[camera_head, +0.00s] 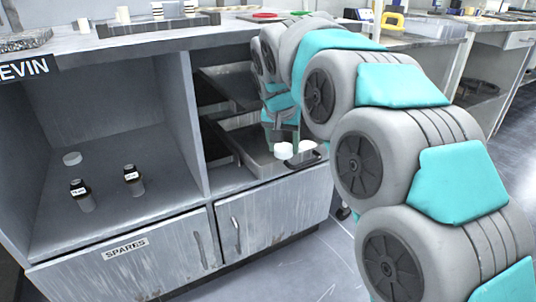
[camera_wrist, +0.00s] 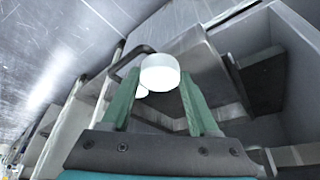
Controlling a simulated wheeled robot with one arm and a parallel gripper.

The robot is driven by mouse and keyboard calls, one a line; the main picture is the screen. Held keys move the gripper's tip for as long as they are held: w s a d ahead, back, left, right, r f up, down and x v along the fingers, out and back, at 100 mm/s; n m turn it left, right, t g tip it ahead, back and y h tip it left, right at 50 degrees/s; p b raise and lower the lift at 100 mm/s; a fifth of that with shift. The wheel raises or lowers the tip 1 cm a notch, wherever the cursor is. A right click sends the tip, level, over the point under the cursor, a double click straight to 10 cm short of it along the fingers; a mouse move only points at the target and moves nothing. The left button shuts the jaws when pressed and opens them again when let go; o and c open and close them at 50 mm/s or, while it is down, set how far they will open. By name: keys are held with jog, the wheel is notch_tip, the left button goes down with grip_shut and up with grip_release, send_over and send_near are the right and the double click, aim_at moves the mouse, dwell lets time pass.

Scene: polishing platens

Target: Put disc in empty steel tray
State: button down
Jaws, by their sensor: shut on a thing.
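My gripper (camera_head: 284,139) reaches down to the front of a lower steel tray (camera_head: 262,162) in the open cabinet bay. In the wrist view, its two green fingers (camera_wrist: 160,88) are shut on a white disc (camera_wrist: 160,72) at their tips. A second white round piece (camera_wrist: 141,91) shows partly behind the held disc. In the head view, two white pieces show side by side at the fingertips, near the tray's black handle (camera_head: 306,160). I cannot tell whether the held disc touches the tray. Another steel tray (camera_head: 232,84) is above, partly hidden by my arm.
Below are cabinet doors, one labelled SPARES (camera_head: 126,248). The worktop (camera_head: 150,38) carries several small items. Open floor (camera_head: 300,262) lies in front.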

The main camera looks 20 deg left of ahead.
jog(key=shift+w+a, duration=2.05)
jog(key=shift+a, duration=0.6)
jog(key=shift+a+f+b, duration=0.1)
jog(key=shift+f+b, duration=0.3)
jog(key=shift+f, duration=3)
jog(key=shift+w+f, duration=0.1)
jog(key=shift+w, duration=0.1)
jog(key=shift+f, duration=0.2)
jog(key=shift+c, duration=0.7)
grip_release()
jog(key=shift+a+r, duration=0.1)
jog(key=shift+r, duration=0.1)
